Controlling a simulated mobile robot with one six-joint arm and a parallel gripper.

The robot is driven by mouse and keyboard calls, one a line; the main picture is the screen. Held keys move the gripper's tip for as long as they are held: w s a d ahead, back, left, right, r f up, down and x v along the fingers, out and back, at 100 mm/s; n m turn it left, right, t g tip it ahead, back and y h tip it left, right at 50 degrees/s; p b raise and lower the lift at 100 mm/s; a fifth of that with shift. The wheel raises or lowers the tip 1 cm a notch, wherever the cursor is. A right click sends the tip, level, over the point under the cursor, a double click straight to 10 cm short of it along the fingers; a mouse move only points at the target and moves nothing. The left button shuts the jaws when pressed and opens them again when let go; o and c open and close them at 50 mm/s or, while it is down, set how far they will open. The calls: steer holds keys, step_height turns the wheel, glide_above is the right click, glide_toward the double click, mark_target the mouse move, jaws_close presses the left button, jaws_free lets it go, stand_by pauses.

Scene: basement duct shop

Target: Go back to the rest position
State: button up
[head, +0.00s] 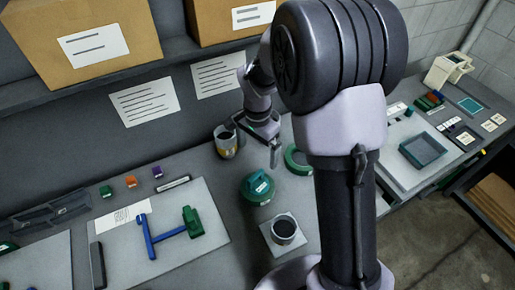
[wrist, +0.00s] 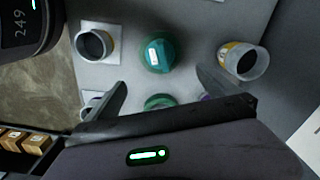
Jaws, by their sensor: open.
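My gripper (head: 257,140) is open and empty above the back of the bench, with its fingers pointing down. In the wrist view its two fingers (wrist: 162,82) stand wide apart with nothing held between them. A cup with a yellow band (head: 226,146) stands just left of it in the head view; it also shows in the wrist view (wrist: 240,62). A green round container (head: 257,190) sits on the bench below and in front of my gripper. A green ring (head: 297,168) lies to the right, partly hidden by my arm in the head view.
A dark cup (head: 284,229) stands on a white pad. At left, a light board (head: 190,250) bears blue and green parts. Small colored blocks (head: 131,181) line the back. A tray (head: 423,151) and cards lie at right. A shelf with cardboard boxes (head: 85,40) runs above the bench.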

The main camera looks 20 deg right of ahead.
steer(key=s+a+r+n+t+y+b, duration=0.1)
steer(key=s+a+r+n+t+b, duration=0.2)
steer(key=s+r+b, duration=0.65)
steer(key=s+f+n+t+y+b, duration=0.1)
steer(key=s+f+n+t+b, duration=0.1)
steer(key=s, duration=1)
steer(key=shift+s+a+f+n+t+b, duration=0.4)
steer(key=shift+a+f+n+b, duration=0.05)
steer(key=shift+f+n+b, duration=0.5)
